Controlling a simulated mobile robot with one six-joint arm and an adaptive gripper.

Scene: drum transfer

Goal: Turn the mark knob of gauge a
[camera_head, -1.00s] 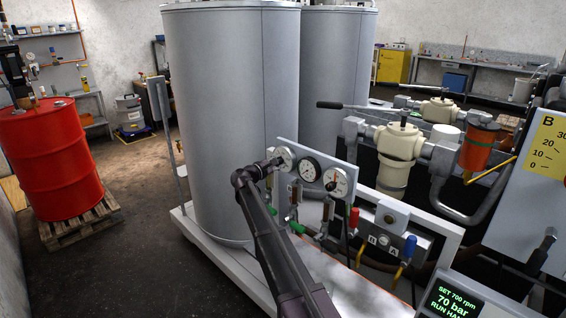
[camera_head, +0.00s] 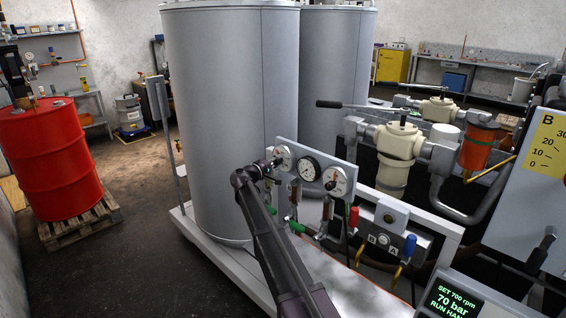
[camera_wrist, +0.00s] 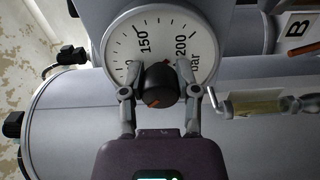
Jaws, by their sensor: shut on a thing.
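A round white gauge (camera_wrist: 160,30) marked 150 and 200 fills the top of the wrist view. A black knob (camera_wrist: 160,86) with an orange mark stands out at its centre. The two fingers of my gripper (camera_wrist: 162,68) are closed around the knob from both sides. In the head view my gripper (camera_head: 268,168) is at the leftmost gauge (camera_head: 283,157) of a grey panel, with the knob hidden. I cannot read a gauge letter there. Much of the needle is hidden behind the knob.
Two more gauges, a middle one (camera_head: 308,168) and a right one (camera_head: 337,181), sit close on the same panel. Small valves and lines hang below it. A big grey tank (camera_head: 230,110) stands right behind my gripper. A red drum (camera_head: 55,160) stands far left.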

